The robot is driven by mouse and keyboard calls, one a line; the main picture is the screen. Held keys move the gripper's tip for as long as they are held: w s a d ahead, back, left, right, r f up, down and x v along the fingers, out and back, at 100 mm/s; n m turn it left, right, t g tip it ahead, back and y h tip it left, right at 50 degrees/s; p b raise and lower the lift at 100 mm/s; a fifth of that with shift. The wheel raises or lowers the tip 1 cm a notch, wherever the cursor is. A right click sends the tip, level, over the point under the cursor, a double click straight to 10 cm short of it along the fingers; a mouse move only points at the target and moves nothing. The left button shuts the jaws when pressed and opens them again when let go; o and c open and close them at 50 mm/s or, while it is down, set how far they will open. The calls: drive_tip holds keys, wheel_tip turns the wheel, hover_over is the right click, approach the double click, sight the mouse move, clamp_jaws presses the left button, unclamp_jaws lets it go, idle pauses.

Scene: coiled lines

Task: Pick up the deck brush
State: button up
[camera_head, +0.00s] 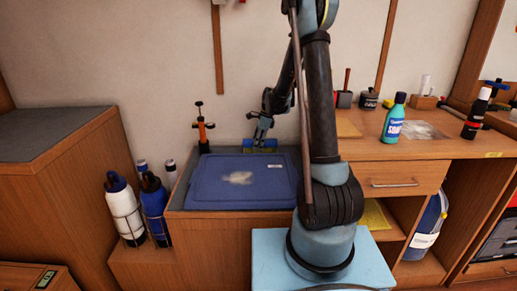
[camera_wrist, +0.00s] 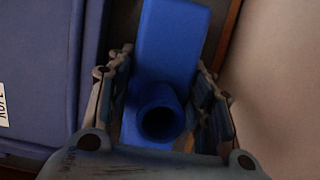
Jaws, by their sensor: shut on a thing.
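The deck brush is a blue block with a round hollow socket. In the wrist view the blue deck brush (camera_wrist: 168,45) lies between my two fingers, its socket facing the camera. In the head view the deck brush (camera_head: 268,143) is small and blue with a yellowish lower part, at the wall behind the blue lid. My gripper (camera_head: 260,137) reaches down onto it from above, and its fingers (camera_wrist: 165,105) are shut on it. Part of the brush is hidden by the fingers. I cannot tell whether it touches the surface below.
A blue bin lid (camera_head: 240,193) lies just in front of the brush; a blue bin (camera_wrist: 40,70) is close at left in the wrist view. An orange-and-black upright tool (camera_head: 203,130) stands left of the brush. A blue-green bottle (camera_head: 394,118) stands on the right counter (camera_head: 460,149). The wall is close behind.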

drive_tip(key=shift+r, duration=0.1)
wheel_tip(320, 180, up, 10)
drive_tip(key=shift+f, duration=0.1)
idle(0.5)
drive_tip(key=o, duration=0.7)
drive_tip(key=c, duration=0.4)
